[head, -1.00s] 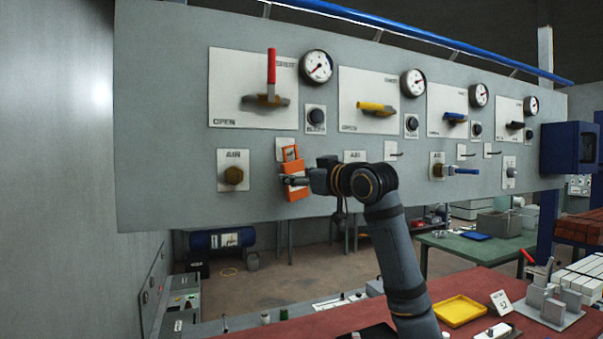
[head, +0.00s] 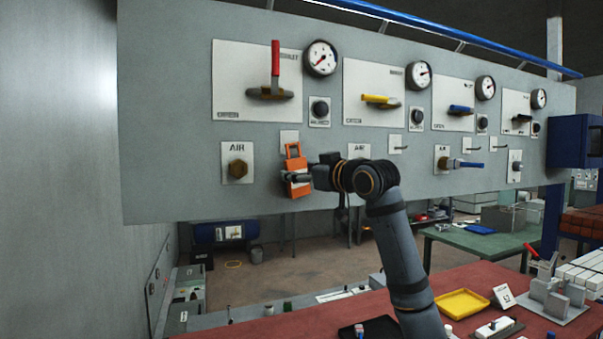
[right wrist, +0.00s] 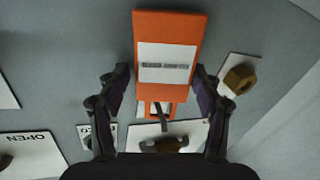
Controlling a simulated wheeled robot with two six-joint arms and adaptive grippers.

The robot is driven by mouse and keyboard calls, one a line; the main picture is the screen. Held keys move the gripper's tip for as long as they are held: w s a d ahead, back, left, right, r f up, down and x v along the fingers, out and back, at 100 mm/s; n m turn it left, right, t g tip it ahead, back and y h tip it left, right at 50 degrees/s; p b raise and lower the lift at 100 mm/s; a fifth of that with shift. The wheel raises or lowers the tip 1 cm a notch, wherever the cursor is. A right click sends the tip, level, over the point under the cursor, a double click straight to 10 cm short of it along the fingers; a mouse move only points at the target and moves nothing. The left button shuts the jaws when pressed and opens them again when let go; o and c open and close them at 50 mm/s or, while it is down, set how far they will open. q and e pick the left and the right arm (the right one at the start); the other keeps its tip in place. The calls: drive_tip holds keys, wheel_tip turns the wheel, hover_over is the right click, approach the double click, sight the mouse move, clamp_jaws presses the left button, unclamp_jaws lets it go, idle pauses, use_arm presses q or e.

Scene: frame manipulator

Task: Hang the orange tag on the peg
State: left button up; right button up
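The orange tag (head: 299,189) is upright in front of the grey panel, beside the leftmost AIR fitting, with its open loop at the top. In the right wrist view its body (right wrist: 167,25) carries a white label. A dark peg (right wrist: 165,124) shows at the tag's loop end and crosses the loop area. I cannot tell for certain whether it passes through. My left gripper is not in view.
The panel (head: 180,125) carries a red-handled valve (head: 275,60) above the tag and a brass AIR fitting (head: 237,169) to its left. Other small pegs and valves stand to the right. Below is a red bench with a yellow tray (head: 462,303).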

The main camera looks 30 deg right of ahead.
drive_tip(key=shift+o, duration=1)
drive_tip(key=shift+s, duration=0.1)
drive_tip(key=s, duration=0.7)
drive_tip(key=shift+s, duration=0.15)
drive_tip(key=shift+d, duration=0.15)
